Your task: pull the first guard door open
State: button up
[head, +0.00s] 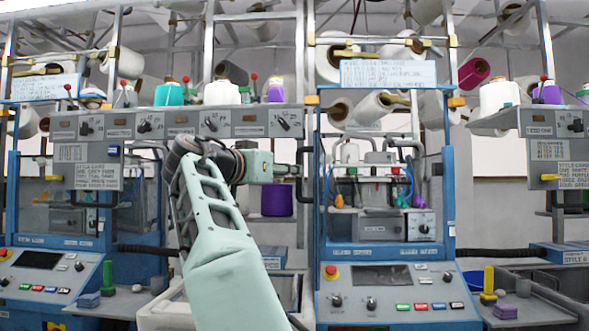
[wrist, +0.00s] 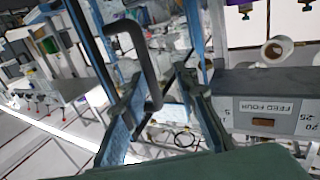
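The guard door on the middle machine is a clear panel in a blue frame (head: 322,205), standing upright; I cannot tell if it is fully shut. A grey bent bar handle (head: 308,150) shows at its left edge, near the end of my gripper (head: 292,170). In the wrist view, a dark grey bent handle (wrist: 143,62) passes between the fingers of my gripper (wrist: 165,88). The fingers are apart, with gaps visible around the bar. Contact with the handle is not clear. The left machine has a similar blue-framed door (head: 160,200).
Control panels with red stop buttons (head: 331,270) stand below the doors. A grey overhead rail (head: 230,122) with switches runs above my gripper, with yarn cones (head: 222,93) on it. A yellow post (head: 488,280) stands at right.

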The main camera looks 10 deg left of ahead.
jog(key=shift+s+a+p, duration=0.25)
jog(key=shift+a+p, duration=0.05)
jog(key=shift+a, duration=0.45)
jog(key=shift+s+a+p, duration=0.25)
jog(key=shift+a, duration=0.45)
jog(key=shift+c, duration=0.5)
